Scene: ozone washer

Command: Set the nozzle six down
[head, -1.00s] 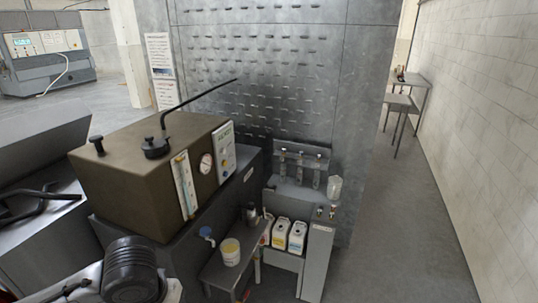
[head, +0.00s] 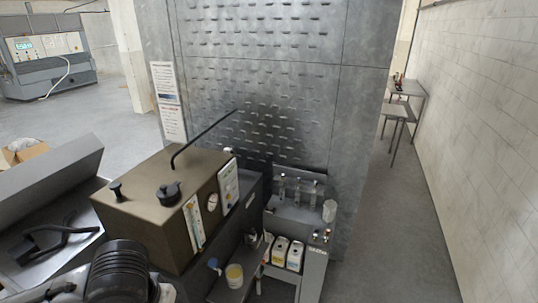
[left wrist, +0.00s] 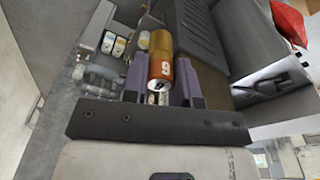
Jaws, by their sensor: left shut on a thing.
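In the left wrist view my left gripper (left wrist: 161,80) is shut on an orange cylinder, nozzle six (left wrist: 163,68). Its side carries a white digit that reads like a 9 in this view, and a silvery end faces the camera. The nozzle lies between the two purple-grey fingers, and its far end overlaps a yellowish round part. I cannot tell whether the nozzle touches anything below. In the head view neither the left gripper nor the nozzle shows. My right gripper shows in neither view.
A brown tank box (head: 165,205) with black caps and a gauge stands in front. A grey trough (head: 50,215) is at left. A perforated metal wall (head: 265,70) closes the back.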

